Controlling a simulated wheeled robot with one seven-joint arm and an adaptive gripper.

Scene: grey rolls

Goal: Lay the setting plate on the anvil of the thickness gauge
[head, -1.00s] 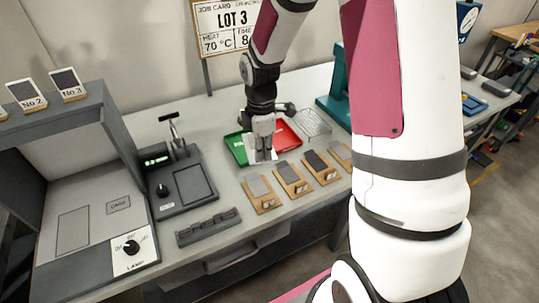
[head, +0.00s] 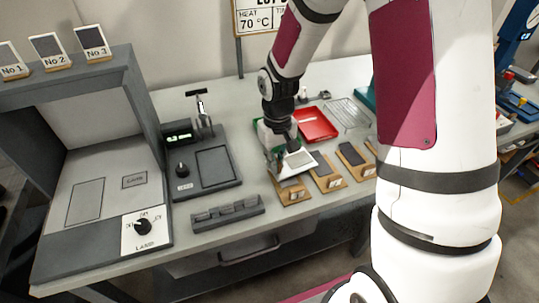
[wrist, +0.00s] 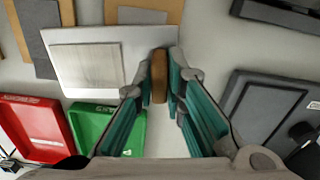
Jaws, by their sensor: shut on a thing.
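My gripper (wrist: 160,85) is shut on the brown grip (wrist: 159,75) of a white plate (wrist: 138,45), which I take for the setting plate. A pale grey patch shows on its face. In the head view the plate (head: 283,171) is tilted and overlaps the nearest sample board; any gap below is unclear. The likely thickness gauge (head: 228,184) stands left of my gripper, with a lit green display and a T-handled post. Its flat dark square (head: 214,167), probably the anvil, looks bare. The gauge also shows at right in the wrist view (wrist: 243,95).
Several wooden boards (head: 328,180) with grey samples lie along the front. A dark slotted rack (head: 229,213) lies before the gauge. Red (head: 332,135) and green (wrist: 137,145) trays and a wire rack (head: 350,115) are behind. A grey booth (head: 150,100) stands left.

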